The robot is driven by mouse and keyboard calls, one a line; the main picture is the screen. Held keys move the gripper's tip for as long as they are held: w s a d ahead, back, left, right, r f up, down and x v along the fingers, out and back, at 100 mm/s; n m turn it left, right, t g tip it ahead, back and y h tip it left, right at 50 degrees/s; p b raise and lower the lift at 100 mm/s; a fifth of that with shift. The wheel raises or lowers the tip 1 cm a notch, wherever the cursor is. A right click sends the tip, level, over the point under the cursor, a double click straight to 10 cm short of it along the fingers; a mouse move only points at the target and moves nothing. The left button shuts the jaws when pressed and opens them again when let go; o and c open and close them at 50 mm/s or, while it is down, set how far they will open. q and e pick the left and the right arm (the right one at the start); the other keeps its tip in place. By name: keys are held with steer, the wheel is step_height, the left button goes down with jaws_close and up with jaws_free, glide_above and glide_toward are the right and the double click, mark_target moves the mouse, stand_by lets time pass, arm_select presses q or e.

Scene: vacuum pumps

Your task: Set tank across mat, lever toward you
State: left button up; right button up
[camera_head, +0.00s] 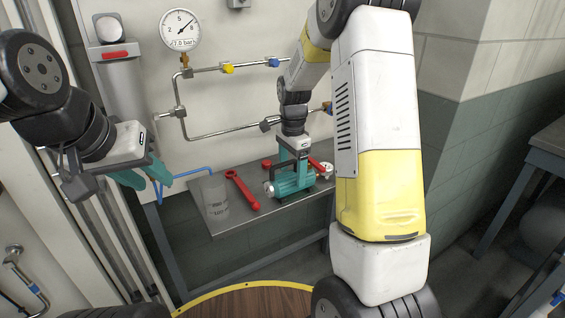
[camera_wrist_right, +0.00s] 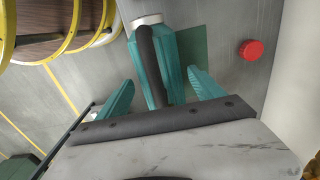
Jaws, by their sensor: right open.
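A teal tank (camera_head: 292,184) with a metal end at its left stands on the grey metal table. In the right wrist view the teal tank (camera_wrist_right: 173,77) shows a black bar along it and a pale round end. A dark green patch, seemingly the mat (camera_wrist_right: 193,45), shows beside and under it. My right gripper (camera_head: 294,160) is over the tank, open; in the wrist view its teal fingers (camera_wrist_right: 160,95) are on either side of the tank, with gaps. My left gripper (camera_head: 143,180) is open and empty at the left, away from the table.
A red wrench (camera_head: 242,190) and a clear jar (camera_head: 215,199) are left of the tank on the table (camera_head: 245,218). A red round cap (camera_wrist_right: 251,50) lies nearby. Pipes with valves (camera_head: 228,68) run along the wall behind.

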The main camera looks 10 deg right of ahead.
step_height(320, 180, up, 8)
steer(key=shift+f, duration=0.1)
stand_by(0.4)
jaws_close()
stand_by(0.5)
stand_by(1.1)
step_height(320, 180, up, 12)
stand_by(1.3)
